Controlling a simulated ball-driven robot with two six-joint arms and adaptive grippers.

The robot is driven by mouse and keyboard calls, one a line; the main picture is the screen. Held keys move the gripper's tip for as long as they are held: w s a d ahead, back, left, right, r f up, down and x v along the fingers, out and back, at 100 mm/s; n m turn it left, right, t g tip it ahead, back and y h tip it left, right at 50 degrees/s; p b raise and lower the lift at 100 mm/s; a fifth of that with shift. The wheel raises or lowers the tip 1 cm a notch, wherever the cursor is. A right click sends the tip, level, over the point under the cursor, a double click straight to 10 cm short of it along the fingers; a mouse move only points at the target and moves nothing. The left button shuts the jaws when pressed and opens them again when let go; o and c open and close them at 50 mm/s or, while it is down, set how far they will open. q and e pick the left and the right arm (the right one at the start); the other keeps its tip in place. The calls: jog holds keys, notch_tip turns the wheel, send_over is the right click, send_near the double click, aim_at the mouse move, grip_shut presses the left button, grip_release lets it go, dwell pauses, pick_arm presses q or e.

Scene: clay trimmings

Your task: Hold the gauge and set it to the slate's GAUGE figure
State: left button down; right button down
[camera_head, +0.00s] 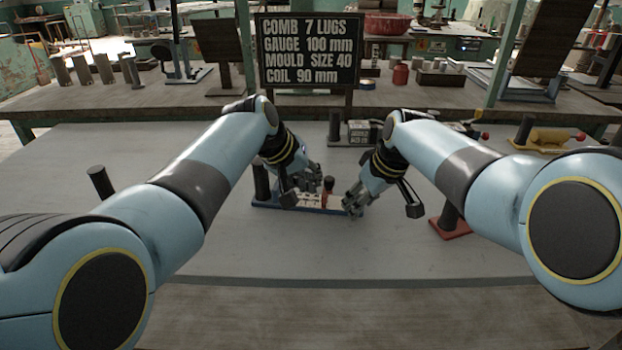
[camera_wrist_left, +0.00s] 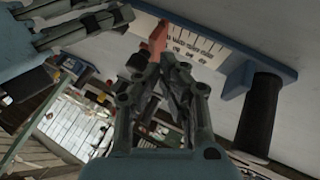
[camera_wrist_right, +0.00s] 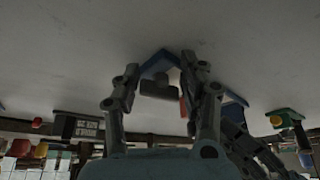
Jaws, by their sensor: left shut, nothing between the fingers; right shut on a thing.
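The slate (camera_head: 308,50) reads GAUGE 100 mm among its lines. The gauge (camera_wrist_left: 225,42) has a blue base, a white marked scale and a black upright handle (camera_wrist_left: 262,110); it also shows in the head view (camera_head: 270,206). Its red slider (camera_wrist_left: 157,38) is near the end away from the handle. My left gripper (camera_wrist_left: 165,62) is shut and empty close beside the slider; I cannot tell if they touch. My right gripper (camera_head: 352,204) is at the gauge's right end, shut on it; in the right wrist view a blue corner (camera_wrist_right: 157,62) shows between its fingers. The exact grip is partly hidden.
A red-based stand (camera_head: 450,228) with a dark post is right of my right gripper. A dark cylinder (camera_head: 100,182) stands at the left. A box with a dark post (camera_head: 355,132) is behind the gauge. The table's front (camera_head: 330,255) is clear.

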jog(key=shift+s+f, duration=0.2)
jog(key=shift+f, duration=0.05)
pick_arm(q)
jog(key=shift+d, duration=0.65)
jog(key=shift+a, duration=0.15)
jog(key=shift+a, duration=0.35)
jog(key=a, duration=0.3)
jog(key=shift+s+a+f, duration=0.1)
jog(key=shift+s+a, duration=0.1)
jog(key=shift+s, duration=0.15)
pick_arm(e)
jog(key=c, duration=1.4)
grip_release()
jog(key=shift+w, duration=0.1)
pick_arm(q)
jog(key=v, duration=1)
